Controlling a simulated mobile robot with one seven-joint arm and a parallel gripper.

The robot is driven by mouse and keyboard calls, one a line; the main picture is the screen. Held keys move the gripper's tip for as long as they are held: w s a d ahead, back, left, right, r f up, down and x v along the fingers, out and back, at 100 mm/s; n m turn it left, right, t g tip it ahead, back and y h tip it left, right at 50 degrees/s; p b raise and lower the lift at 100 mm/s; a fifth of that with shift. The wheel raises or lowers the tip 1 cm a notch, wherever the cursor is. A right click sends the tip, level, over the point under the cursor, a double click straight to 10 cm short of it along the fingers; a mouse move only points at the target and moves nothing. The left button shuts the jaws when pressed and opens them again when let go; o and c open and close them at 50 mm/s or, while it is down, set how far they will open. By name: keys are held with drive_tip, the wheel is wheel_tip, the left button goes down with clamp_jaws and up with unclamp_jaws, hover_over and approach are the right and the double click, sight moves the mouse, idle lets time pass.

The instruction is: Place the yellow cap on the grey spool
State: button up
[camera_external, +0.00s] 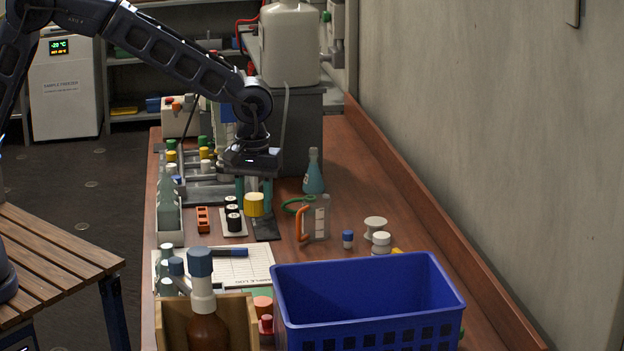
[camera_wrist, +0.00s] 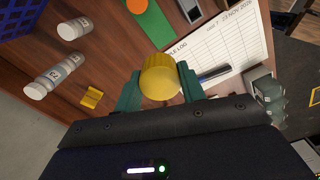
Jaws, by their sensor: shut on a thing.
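The yellow cap (camera_external: 254,205) is held between the green fingers of my gripper (camera_external: 254,196), above the bench. It also shows in the wrist view (camera_wrist: 160,80), with a finger of my gripper (camera_wrist: 158,84) on each side. A pale grey-white spool (camera_external: 375,224) with a wide top stands on the bench, to the right of my gripper and nearer the wall. It is apart from the cap. I cannot make out the spool for certain in the wrist view.
A blue crate (camera_external: 367,272) stands at the front. A teal flask (camera_external: 314,176) is behind. Black-topped vials (camera_external: 234,222) stand left of the cap.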

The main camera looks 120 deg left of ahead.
drive_tip(key=w+a, duration=0.6)
drive_tip(key=a, duration=0.5)
approach(376, 221)
drive_tip(key=shift+f, duration=3.2)
drive_tip(key=shift+f, duration=0.1)
drive_tip(key=o, duration=0.9)
wheel_tip(376, 221, up, 12)
drive_tip(key=shift+r, duration=0.1)
